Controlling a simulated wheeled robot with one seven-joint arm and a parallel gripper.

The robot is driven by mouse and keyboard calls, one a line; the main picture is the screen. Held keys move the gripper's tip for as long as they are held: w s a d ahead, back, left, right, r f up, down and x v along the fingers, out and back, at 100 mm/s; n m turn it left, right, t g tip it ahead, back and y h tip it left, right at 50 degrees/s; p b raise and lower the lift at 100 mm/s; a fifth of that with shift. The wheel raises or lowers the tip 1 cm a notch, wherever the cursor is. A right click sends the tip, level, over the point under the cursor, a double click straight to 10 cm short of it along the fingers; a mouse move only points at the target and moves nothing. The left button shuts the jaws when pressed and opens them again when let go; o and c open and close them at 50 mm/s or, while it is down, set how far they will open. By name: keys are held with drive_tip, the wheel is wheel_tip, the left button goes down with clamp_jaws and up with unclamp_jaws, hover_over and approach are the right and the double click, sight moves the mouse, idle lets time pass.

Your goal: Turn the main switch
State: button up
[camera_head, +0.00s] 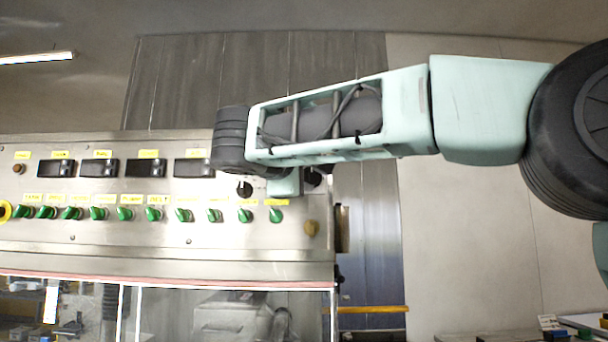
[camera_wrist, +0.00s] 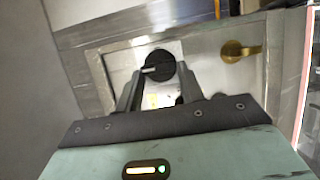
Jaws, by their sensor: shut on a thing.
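The main switch, a round black knob (camera_wrist: 157,63) with a white pointer mark facing left, is on a steel panel in the wrist view. My gripper (camera_wrist: 159,78) is at the knob, with one dark finger on each side of it, shut on it. In the head view a part of a black knob (camera_head: 313,178) shows just right of my gripper's pale green body, at the right end of the control panel (camera_head: 120,240). The fingertips are hidden there by my arm.
A second black knob (camera_head: 244,189) sits left of my gripper. A row of green switches (camera_head: 184,215) runs below, under several dark displays (camera_head: 145,168). A brass handle (camera_wrist: 235,51) is close beside the main switch; it also shows in the head view (camera_head: 311,228).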

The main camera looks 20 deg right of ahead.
drive_tip(key=o, duration=1)
drive_tip(key=shift+a, duration=0.1)
drive_tip(key=b+v, duration=0.3)
drive_tip(key=v, duration=1.4)
drive_tip(key=shift+s+b, duration=0.25)
drive_tip(key=shift+b, duration=0.1)
drive_tip(key=shift+f, duration=0.15)
